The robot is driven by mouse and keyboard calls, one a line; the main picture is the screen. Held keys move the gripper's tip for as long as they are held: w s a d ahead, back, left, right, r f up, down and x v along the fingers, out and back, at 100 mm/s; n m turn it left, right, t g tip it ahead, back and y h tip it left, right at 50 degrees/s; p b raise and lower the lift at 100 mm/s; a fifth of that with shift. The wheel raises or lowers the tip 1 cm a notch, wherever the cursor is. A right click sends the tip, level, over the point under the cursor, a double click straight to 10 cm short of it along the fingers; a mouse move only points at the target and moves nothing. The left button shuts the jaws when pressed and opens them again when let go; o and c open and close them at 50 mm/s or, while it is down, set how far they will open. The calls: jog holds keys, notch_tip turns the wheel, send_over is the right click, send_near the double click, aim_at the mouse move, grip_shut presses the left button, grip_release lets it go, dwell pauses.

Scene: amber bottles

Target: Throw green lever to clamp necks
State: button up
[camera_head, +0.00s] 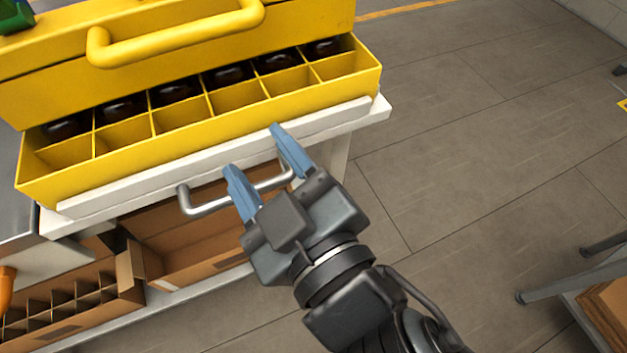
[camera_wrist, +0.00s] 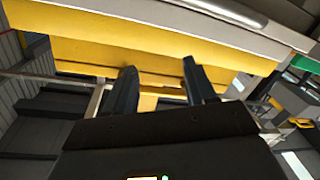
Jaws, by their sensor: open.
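A green part (camera_head: 14,17), possibly the lever, is cut off at the top left corner of the head view. A green strip (camera_wrist: 308,63) shows at the right edge of the wrist view; I cannot tell if it is the same part. A yellow divided crate (camera_head: 110,165) holds dark bottles (camera_head: 177,90) in its back row, with empty cells in front. A yellow cover with a bar handle (camera_head: 180,38) hides the bottle necks. My gripper (camera_head: 254,150) is open and empty, in front of the crate's near side, well right of the green part. Its fingers also show in the wrist view (camera_wrist: 159,66).
A white ledge (camera_head: 350,125) runs under the crate, with a grey bar handle (camera_head: 205,207) close to my fingers. Cardboard boxes (camera_head: 185,235) sit on a shelf below. An orange part (camera_head: 5,288) is at the left edge.

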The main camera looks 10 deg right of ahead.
jog(key=s+d+f, duration=0.1)
jog(key=d+f, duration=0.2)
jog(key=d, duration=0.1)
jog(key=shift+s+d+f+g, duration=0.25)
jog(key=shift+d+f+g, duration=0.05)
jog(key=shift+d+f, duration=0.1)
jog(key=shift+c, duration=0.3)
